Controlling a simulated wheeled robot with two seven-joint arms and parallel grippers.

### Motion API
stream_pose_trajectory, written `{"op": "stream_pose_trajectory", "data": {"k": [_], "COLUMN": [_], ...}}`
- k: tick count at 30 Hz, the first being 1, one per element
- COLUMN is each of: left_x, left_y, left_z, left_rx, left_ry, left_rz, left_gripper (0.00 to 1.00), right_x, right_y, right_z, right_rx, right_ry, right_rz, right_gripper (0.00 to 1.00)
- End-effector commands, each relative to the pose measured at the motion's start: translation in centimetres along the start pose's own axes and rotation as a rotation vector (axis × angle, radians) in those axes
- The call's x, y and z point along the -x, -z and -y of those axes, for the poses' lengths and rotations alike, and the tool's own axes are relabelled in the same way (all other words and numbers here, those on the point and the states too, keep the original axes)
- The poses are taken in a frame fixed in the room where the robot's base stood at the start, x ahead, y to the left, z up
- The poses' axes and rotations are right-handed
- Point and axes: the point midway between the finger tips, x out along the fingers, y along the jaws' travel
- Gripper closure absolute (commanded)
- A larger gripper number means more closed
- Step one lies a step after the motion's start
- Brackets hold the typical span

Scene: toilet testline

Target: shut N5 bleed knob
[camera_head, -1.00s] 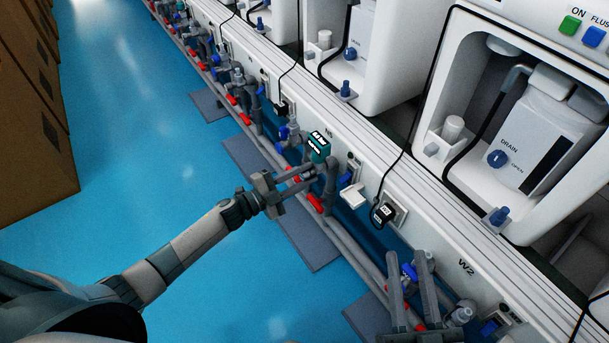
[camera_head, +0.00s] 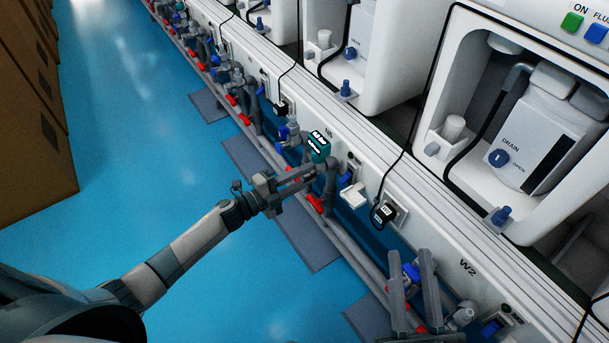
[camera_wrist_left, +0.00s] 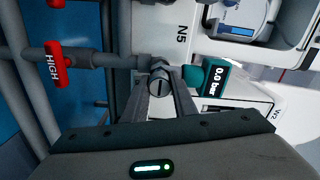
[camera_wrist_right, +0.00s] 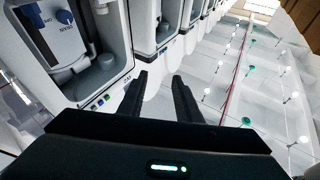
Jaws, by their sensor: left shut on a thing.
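The N5 bleed knob (camera_wrist_left: 160,84) is a small round grey knob with a dark line across its face, between my left fingertips in the left wrist view. My left gripper (camera_wrist_left: 163,88) is shut on it. In the head view my left gripper (camera_head: 312,174) reaches the pipes just below the teal N5 gauge (camera_head: 317,146), and its fingers hide the knob. The gauge also shows in the left wrist view (camera_wrist_left: 214,80) and reads 0.0 bar. My right gripper (camera_head: 412,268) is open and empty, above the line near W2. It also shows open in the right wrist view (camera_wrist_right: 160,88).
A black plug (camera_head: 383,212) and a white bracket (camera_head: 354,195) stand right of my left gripper. Toilet units line the bench at the right. The blue floor (camera_head: 150,130) is clear at the left.

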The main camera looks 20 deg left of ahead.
Motion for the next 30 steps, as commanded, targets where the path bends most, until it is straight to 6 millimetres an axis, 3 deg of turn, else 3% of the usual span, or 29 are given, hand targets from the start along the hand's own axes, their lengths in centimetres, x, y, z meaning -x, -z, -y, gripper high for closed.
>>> {"op": "stream_pose_trajectory", "data": {"k": [1, 3, 17, 23, 30], "left_x": [0.1, 0.1, 0.8, 3.1, 7.7], "left_y": [0.0, 0.0, 0.0, 0.0, 0.0], "left_z": [-0.2, -0.2, -0.1, -0.1, -0.1], "left_rx": [0.000, 0.000, 0.001, 0.000, 0.001], "left_ry": [-0.003, -0.003, -0.002, -0.003, -0.004], "left_rz": [0.001, 0.001, 0.001, 0.002, 0.002], "left_gripper": [0.68, 0.56, 0.56, 0.56, 0.56], "right_x": [0.0, 0.0, -0.1, -0.1, -0.1], "right_y": [0.0, 0.0, -0.1, -0.8, -2.5], "right_z": [0.0, 0.0, 0.0, -0.2, -0.8], "right_rx": [0.000, 0.000, -0.002, -0.004, -0.006], "right_ry": [0.000, 0.000, 0.000, -0.002, -0.014], "right_rz": [0.000, 0.000, 0.009, 0.052, 0.139], "right_gripper": [0.69, 0.69, 0.69, 0.69, 0.69]}}
